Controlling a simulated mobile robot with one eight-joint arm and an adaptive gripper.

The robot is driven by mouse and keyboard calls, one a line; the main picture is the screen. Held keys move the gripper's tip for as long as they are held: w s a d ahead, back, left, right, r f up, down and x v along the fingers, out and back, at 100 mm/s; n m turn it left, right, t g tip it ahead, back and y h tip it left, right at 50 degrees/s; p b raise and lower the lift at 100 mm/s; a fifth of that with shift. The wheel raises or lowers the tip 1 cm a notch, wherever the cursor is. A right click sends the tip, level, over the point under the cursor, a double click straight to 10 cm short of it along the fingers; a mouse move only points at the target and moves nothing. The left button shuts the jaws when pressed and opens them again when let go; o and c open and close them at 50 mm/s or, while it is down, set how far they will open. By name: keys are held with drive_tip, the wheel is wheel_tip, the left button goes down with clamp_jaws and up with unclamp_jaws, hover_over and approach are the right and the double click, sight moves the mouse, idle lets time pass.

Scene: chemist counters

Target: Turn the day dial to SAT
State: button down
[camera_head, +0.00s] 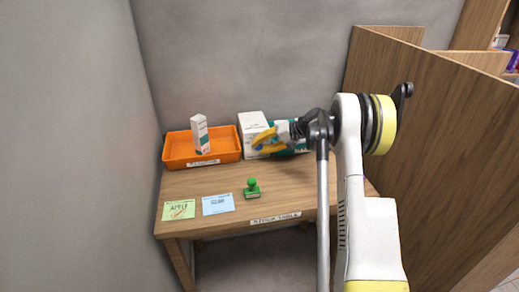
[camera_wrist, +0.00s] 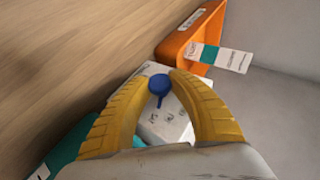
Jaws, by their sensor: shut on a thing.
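The day dial is a round blue knob (camera_wrist: 160,84) with a blue pointer, on the face of a white box (camera_wrist: 172,125). Small printed marks lie around it, too small to read. My gripper (camera_wrist: 161,73) has its yellow fingers on both sides of the knob and is shut on it. In the head view the white box (camera_head: 252,122) stands at the back of the table, and my gripper (camera_head: 262,139) is at its front face. The knob is mostly hidden there by the fingers.
An orange tray (camera_head: 176,163) with an upright white carton (camera_head: 200,134) stands left of the box. A teal-and-white package (camera_head: 290,150) is right of it. A green stamp (camera_head: 252,188), a blue card (camera_head: 218,204) and a green card (camera_head: 180,210) lie in front. A wooden panel (camera_head: 435,130) rises at right.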

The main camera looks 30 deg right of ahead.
drive_tip(key=shift+t+y+b, duration=0.3)
drive_tip(key=shift+y+b, duration=0.1)
drive_tip(key=shift+y, duration=0.2)
drive_tip(key=c, duration=1.1)
unclamp_jaws()
drive_tip(key=v, duration=1.2)
drive_tip(key=shift+f, duration=0.15)
